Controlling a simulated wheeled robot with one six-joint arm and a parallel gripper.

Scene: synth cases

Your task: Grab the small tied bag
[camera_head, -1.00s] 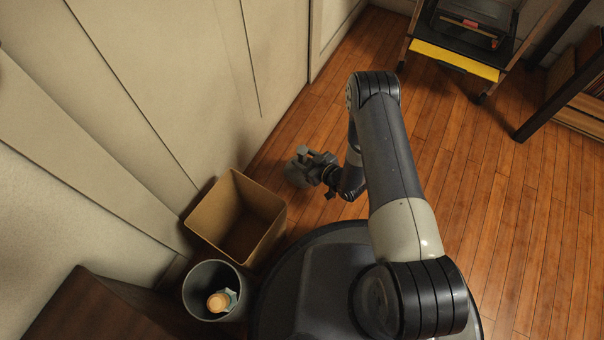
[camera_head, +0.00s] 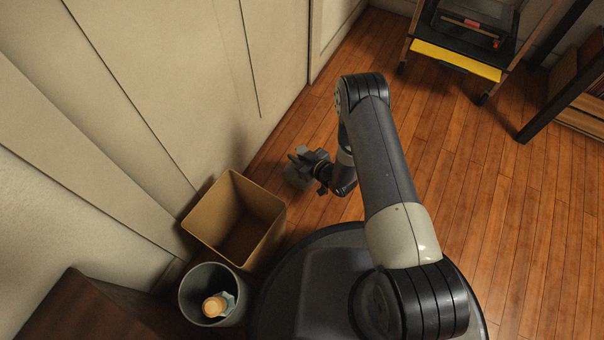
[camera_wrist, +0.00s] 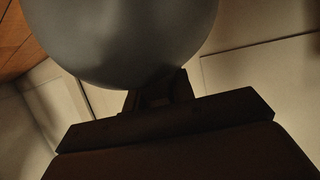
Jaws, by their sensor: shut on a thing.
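The small tied bag (camera_head: 294,178) is a grey, rounded shape low over the wood floor, near the wall. In the wrist view the bag (camera_wrist: 125,35) is a large, smooth grey bulge across the top, close to the camera. My gripper (camera_head: 303,160) is shut on the bag at its upper part. The gripper's dark body (camera_wrist: 165,120) shows below the bag in the wrist view. The fingertips and the knot are hard to make out. I cannot tell whether the bag touches the floor.
An open tan box (camera_head: 209,215) stands by the wall, left of my gripper. A grey bin (camera_head: 184,290) holding an orange-topped item (camera_head: 214,306) is in front of it. A cart with a yellow edge (camera_head: 455,60) and a dark shelf (camera_head: 560,90) stand at upper right. Floor (camera_head: 480,200) is clear between.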

